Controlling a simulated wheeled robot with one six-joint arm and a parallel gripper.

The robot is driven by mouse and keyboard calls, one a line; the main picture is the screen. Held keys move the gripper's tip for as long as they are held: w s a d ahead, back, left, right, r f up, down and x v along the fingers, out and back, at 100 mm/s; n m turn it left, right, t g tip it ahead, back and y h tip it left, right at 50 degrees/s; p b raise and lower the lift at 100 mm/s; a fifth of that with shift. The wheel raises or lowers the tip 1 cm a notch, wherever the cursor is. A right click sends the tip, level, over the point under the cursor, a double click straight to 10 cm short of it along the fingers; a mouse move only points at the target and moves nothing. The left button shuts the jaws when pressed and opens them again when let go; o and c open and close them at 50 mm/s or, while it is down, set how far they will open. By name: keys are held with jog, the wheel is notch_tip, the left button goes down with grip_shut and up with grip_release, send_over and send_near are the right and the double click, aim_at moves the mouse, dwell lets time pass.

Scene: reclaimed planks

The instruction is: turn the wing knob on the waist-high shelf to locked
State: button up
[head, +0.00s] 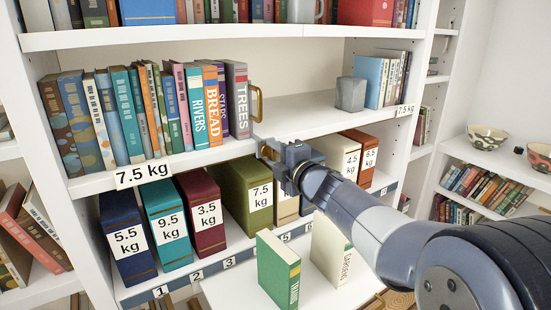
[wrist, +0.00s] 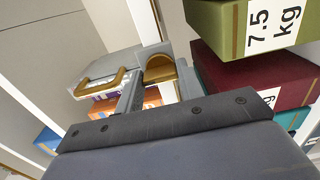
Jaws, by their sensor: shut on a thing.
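The waist-high shelf (head: 300,116) crosses the head view. My gripper (head: 268,152) is at its front edge, right of the row of books. In the wrist view my gripper (wrist: 160,88) is shut on a gold-brown, rounded piece, which I take for the wing knob (wrist: 166,73). A little gold-brown of the wing knob (head: 267,152) also shows at the fingertips in the head view. The fingers hide most of it, and I cannot tell its angle or any locked mark. A gold handle (head: 258,103) stands above, apart from the gripper; the handle also shows in the wrist view (wrist: 98,86).
Upright books (head: 150,112) fill the shelf's left part. A grey block (head: 350,94) stands at right, with bare shelf between. Below are labelled boxes, including an olive one (head: 236,199) left of the gripper. A green book (head: 278,268) stands on a lower white surface near my arm.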

dwell(0.3)
jog(key=o, duration=1)
jog(key=p+v, duration=0.1)
jog(key=v, duration=0.9)
jog(key=shift+s+d, duration=0.25)
jog(key=shift+s, duration=0.1)
jog(key=b+x, duration=0.1)
jog(key=x, duration=1)
